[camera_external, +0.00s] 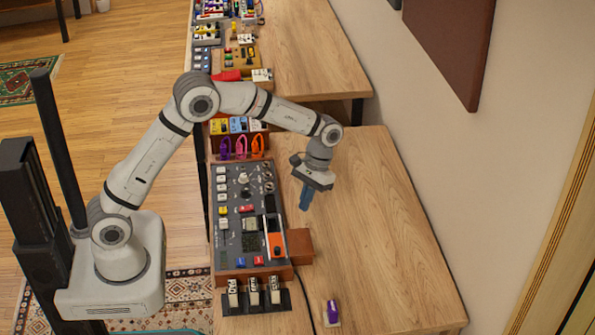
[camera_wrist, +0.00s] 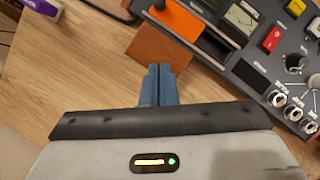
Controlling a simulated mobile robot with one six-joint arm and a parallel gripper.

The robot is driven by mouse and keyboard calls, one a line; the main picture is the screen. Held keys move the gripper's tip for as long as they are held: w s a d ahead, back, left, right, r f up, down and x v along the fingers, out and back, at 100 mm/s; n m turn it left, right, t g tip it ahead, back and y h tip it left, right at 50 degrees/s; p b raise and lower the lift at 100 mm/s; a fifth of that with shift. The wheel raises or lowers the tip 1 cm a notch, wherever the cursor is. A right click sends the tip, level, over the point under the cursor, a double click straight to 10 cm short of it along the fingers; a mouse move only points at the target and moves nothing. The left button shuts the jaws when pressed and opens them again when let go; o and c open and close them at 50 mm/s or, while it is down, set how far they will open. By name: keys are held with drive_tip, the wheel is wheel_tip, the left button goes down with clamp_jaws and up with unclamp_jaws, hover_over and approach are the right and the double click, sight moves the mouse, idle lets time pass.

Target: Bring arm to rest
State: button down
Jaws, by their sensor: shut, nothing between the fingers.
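My gripper (camera_external: 305,198) points down over the wooden table (camera_external: 380,230), to the right of a dark control panel (camera_external: 228,205). Its blue fingers are shut with nothing between them; they also show in the wrist view (camera_wrist: 156,84). My white arm reaches from its base at the left, bends high at the elbow and comes down over the table. In the wrist view the fingertips overlap a brown wooden block (camera_wrist: 160,55) in the picture; I cannot tell the height between them.
An orange-faced device (camera_external: 275,240) lies on the panel. Several black-and-white switches (camera_external: 254,293) and a purple object (camera_external: 332,312) are at the table's near end. Colored clips (camera_external: 241,146) stand behind the panel. The table's right side is clear, beside the wall (camera_external: 440,120).

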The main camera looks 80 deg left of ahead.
idle(0.3)
drive_tip(key=s+d+r+m+t+y, duration=0.2)
drive_tip(key=s+d+r+m+t, duration=0.3)
drive_tip(key=s+r, duration=0.7)
drive_tip(key=s+d+m+t, duration=0.1)
drive_tip(key=s+d, duration=0.3)
drive_tip(key=s, duration=1.1)
drive_tip(key=shift+s+d+f+m+y, duration=0.2)
drive_tip(key=shift+s+d+m+y, duration=0.15)
drive_tip(key=shift+m, duration=0.55)
